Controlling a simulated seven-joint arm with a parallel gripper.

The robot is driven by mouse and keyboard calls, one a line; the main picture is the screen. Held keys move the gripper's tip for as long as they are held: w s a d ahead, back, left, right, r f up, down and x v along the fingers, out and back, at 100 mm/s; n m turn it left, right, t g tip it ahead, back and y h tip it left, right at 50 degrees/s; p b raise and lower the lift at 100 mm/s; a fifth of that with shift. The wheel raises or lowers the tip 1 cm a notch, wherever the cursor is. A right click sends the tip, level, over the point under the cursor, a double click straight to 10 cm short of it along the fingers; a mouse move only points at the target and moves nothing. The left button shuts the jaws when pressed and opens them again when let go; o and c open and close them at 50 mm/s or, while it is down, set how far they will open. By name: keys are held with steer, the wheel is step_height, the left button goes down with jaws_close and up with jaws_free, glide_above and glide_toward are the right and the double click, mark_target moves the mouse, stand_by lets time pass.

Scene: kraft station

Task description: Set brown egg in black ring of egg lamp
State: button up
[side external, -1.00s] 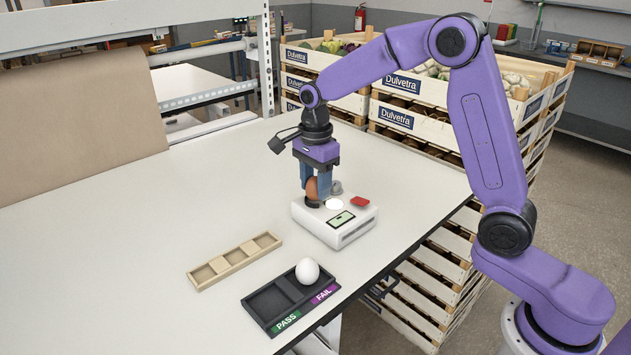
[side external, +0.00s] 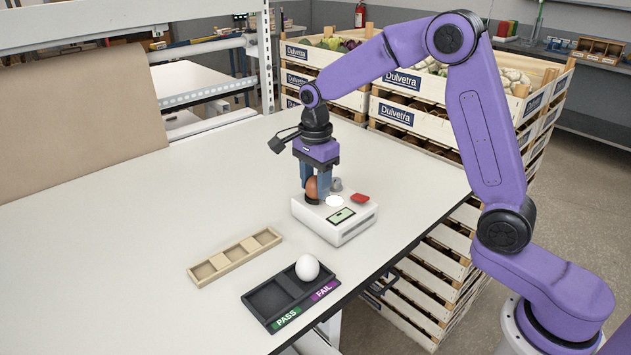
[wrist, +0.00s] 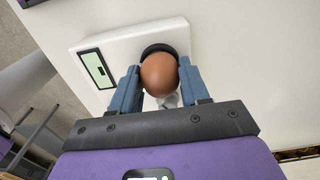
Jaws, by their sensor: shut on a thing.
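The brown egg (side external: 312,188) is upright between the blue fingers of my gripper (side external: 316,184), which is shut on it. The egg also shows in the wrist view (wrist: 159,74), with my gripper's fingers (wrist: 159,84) on both sides. The black ring (wrist: 158,49) of the egg lamp shows just around the egg's lower end. In the side view the egg's bottom is at the ring (side external: 312,201); whether it fully rests there I cannot tell. The white egg lamp (side external: 345,233) has a lit round spot, a green display and a red button.
A black tray (side external: 268,302) marked PASS and FAIL stands in front, with a white egg (side external: 307,268) in the FAIL side. An empty wooden tray (side external: 236,262) with three compartments lies to its left. Crates (side external: 420,118) stand behind the table.

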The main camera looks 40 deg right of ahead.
steer(key=shift+f, duration=0.15)
stand_by(0.5)
steer(key=o, duration=0.9)
steer(key=shift+r, duration=4)
